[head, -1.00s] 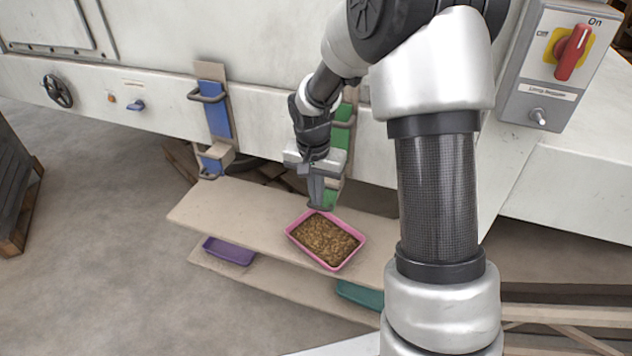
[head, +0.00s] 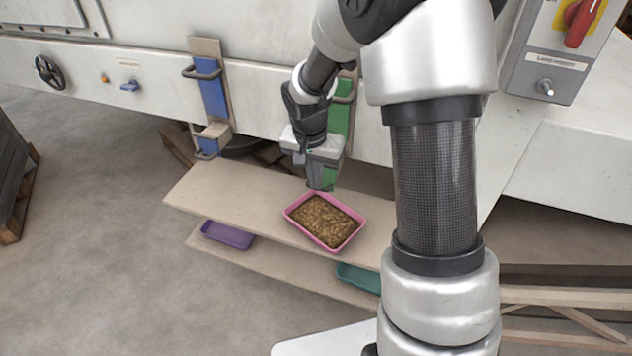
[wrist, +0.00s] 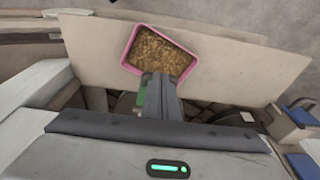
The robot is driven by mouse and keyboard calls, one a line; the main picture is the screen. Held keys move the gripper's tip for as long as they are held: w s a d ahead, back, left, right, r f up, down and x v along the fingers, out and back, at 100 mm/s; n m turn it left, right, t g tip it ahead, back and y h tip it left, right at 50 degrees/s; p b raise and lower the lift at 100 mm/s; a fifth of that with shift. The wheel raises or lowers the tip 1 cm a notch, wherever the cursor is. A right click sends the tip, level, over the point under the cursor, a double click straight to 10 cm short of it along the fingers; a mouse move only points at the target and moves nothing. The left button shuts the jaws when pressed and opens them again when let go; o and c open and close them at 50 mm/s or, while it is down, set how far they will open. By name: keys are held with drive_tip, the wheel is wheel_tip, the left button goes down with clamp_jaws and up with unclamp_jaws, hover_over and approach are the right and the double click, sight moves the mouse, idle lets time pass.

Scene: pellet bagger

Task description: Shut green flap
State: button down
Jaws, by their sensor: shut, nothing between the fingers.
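The green flap (head: 338,117) is a green strip on the machine's front face, with a dark handle near its top. My arm and gripper hide much of it, so I cannot tell how far open it is. My gripper (head: 320,187) is shut and empty, pointing down in front of the flap's lower part, just behind the pink tray (head: 327,243). In the wrist view the closed fingers (wrist: 160,78) reach to the tray's near edge. A small patch of green (wrist: 141,96) shows beside them. The tray is full of brown pellets (head: 322,219).
The tray stands on a beige shelf (head: 225,205). A lower shelf holds a purple tray (head: 228,235) and a teal tray (head: 358,278). A blue flap (head: 213,98) is left of the green one. A grey switch box (head: 545,60) with a red knob is at upper right.

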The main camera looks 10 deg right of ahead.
wheel_tip(320, 180, down, 2)
drive_tip(key=t+h+b, duration=0.1)
drive_tip(key=b, duration=0.6)
drive_tip(key=shift+f+t+b, duration=0.15)
drive_tip(key=shift+t+b, duration=0.15)
drive_tip(key=shift+b, duration=0.05)
drive_tip(key=shift+f+b, duration=0.25)
drive_tip(key=shift+b, duration=0.2)
